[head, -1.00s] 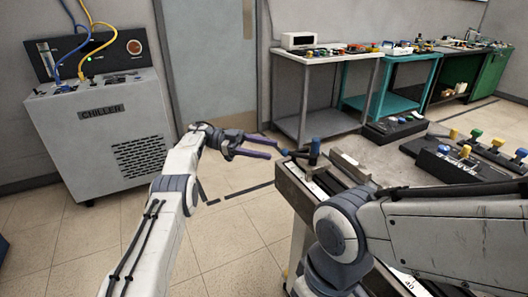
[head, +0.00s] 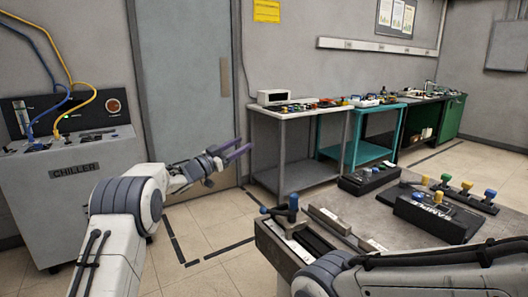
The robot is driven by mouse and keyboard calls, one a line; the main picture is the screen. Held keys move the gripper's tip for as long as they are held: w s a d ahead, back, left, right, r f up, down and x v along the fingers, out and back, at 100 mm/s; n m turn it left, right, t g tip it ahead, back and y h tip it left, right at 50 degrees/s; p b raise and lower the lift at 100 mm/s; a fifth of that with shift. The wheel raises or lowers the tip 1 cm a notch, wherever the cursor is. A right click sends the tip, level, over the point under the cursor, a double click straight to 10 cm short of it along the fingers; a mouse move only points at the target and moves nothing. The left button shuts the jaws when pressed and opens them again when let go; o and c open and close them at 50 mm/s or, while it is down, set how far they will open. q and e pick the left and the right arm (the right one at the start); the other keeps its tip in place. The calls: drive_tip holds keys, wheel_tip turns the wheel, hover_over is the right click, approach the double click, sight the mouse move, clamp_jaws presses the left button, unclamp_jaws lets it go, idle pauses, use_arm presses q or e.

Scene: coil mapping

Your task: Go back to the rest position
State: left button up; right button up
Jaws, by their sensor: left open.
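My left gripper (head: 236,151) is open and empty. It is held in the air in front of the grey door, with its two purple fingers pointing right. My left arm comes in from the lower left and is bent at the elbow. My right arm crosses the lower right corner, and its gripper is out of the frame.
A grey chiller (head: 70,180) with blue and yellow hoses stands at the left. A workbench (head: 372,212) at the lower right bears a blue-knobbed part (head: 293,203) and a black block with coloured knobs (head: 437,213). Side tables (head: 300,112) line the back wall. Floor between is clear.

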use_arm(q)
drive_tip(key=s+a+f+n+g+y, duration=0.2)
drive_tip(key=s+a+f+n+y, duration=0.85)
drive_tip(key=y, duration=0.35)
drive_tip(key=s+f+g, duration=0.3)
drive_tip(key=s+f, duration=0.1)
drive_tip(key=s, duration=0.7)
drive_tip(key=s+f+g, duration=0.3)
drive_tip(key=s+f, duration=0.2)
drive_tip(key=s, duration=0.5)
drive_tip(key=s+f+g, duration=0.4)
drive_tip(key=s, duration=0.7)
drive_tip(key=s+d+r+m+g, duration=0.1)
drive_tip(key=s+d+r+m, duration=0.25)
drive_tip(key=s+d, duration=0.35)
drive_tip(key=s+d+r+m+g, duration=0.1)
drive_tip(key=s+d+r+m, duration=0.1)
drive_tip(key=s+d+m, duration=0.4)
wheel_tip(320, 180, up, 19)
drive_tip(key=s+n+p, duration=0.1)
drive_tip(key=n+p, duration=0.1)
drive_tip(key=p, duration=1.7)
drive_tip(key=shift+s+d+n, duration=0.2)
drive_tip(key=shift+d+n, duration=0.1)
